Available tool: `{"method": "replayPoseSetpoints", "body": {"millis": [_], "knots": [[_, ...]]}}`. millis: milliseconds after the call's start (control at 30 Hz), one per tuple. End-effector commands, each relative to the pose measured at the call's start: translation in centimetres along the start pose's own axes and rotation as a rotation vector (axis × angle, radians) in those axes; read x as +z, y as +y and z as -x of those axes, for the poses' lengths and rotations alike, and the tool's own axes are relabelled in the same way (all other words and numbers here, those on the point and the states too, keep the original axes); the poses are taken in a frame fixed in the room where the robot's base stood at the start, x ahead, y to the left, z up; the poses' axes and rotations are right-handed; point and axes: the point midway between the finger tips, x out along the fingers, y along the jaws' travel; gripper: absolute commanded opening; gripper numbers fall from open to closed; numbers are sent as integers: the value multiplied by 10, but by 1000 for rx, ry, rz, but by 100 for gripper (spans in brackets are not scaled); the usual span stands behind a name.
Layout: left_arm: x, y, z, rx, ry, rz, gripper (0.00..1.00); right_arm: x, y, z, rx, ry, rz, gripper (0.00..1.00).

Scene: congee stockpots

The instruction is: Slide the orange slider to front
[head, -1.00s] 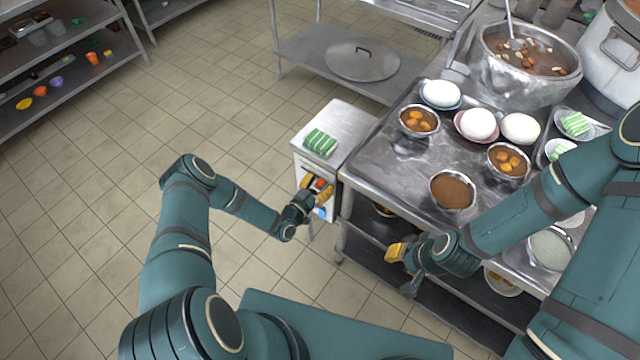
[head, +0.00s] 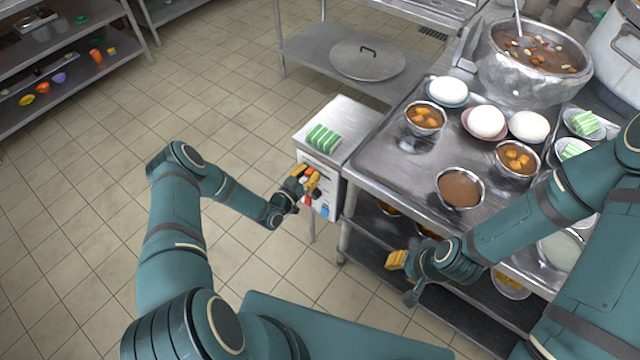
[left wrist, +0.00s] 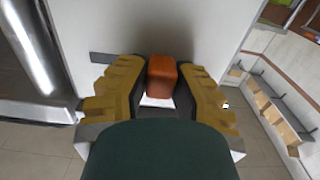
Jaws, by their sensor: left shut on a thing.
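The orange slider (left wrist: 161,78) is a small block on the pale face of a white and grey box unit (head: 334,183) at the left end of the steel table. My left gripper (head: 307,183) is at this face, shut on the slider. In the left wrist view its two yellow fingers (left wrist: 162,92) flank the block. A dark slot (left wrist: 103,58) shows on the face beside the fingers. In the head view the fingers partly hide the slider. My right gripper (head: 402,275) is low in front of the table, away from the unit; its finger opening is not clear.
A green-and-white striped cloth (head: 323,139) lies on top of the unit. The steel table (head: 408,170) right of it bears bowls and a large stockpot (head: 530,75). A lower shelf with a round lid (head: 368,62) stands behind. The floor left of the unit is clear.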

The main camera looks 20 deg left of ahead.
Motion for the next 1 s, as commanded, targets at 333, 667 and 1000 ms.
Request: {"method": "replayPoseSetpoints", "body": {"millis": [333,667,1000], "knots": [[-1,-32,-1,-2,1,0,0,8,7,-18,-2,-18,5,34],[-2,-34,-1,-5,3,-2,55,8,7,-18,-2,-17,5,34],[-1,-32,1,-2,0,1,55,8,7,-18,-2,-17,5,34]]}}
